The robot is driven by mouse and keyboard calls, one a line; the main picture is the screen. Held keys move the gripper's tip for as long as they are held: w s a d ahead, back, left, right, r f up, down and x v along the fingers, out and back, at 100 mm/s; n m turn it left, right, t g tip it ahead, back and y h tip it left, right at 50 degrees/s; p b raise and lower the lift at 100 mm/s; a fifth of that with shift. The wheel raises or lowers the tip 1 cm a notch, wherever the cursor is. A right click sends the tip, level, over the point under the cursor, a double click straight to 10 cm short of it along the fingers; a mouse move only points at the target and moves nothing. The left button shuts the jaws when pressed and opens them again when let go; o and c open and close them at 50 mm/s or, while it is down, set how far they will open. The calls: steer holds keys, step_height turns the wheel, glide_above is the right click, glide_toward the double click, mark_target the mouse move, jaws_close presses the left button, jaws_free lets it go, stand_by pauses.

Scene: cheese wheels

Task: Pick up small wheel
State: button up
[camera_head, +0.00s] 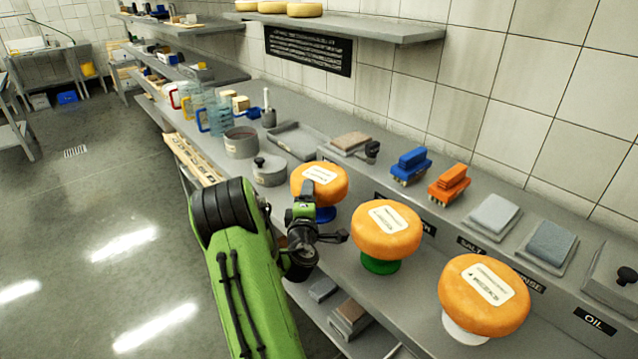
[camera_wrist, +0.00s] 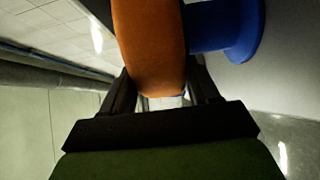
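The small wheel (camera_head: 332,187) is orange with a pale label on top. It is the smallest of the orange cheese wheels and rests on a blue stand (camera_head: 326,214). My gripper (camera_head: 322,213) is at its near side, one finger high and one low. In the wrist view the wheel (camera_wrist: 150,45) is seen edge-on between my two fingers (camera_wrist: 162,85), and the blue stand (camera_wrist: 235,28) still meets its underside. My gripper looks open around the rim; contact is hard to tell. My arm hides part of the stand.
A larger wheel (camera_head: 386,228) on a green stand is close on the right, and the largest wheel (camera_head: 485,296) on a white stand is further right. A lidded grey pot (camera_head: 269,170) stands just left. Brushes (camera_head: 411,165) sit behind. The floor at left is clear.

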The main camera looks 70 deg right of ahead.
jaws_close()
steer(key=shift+r, duration=0.1)
steer(key=shift+r, duration=0.1)
step_height(320, 180, up, 31)
steer(key=p, duration=2.6)
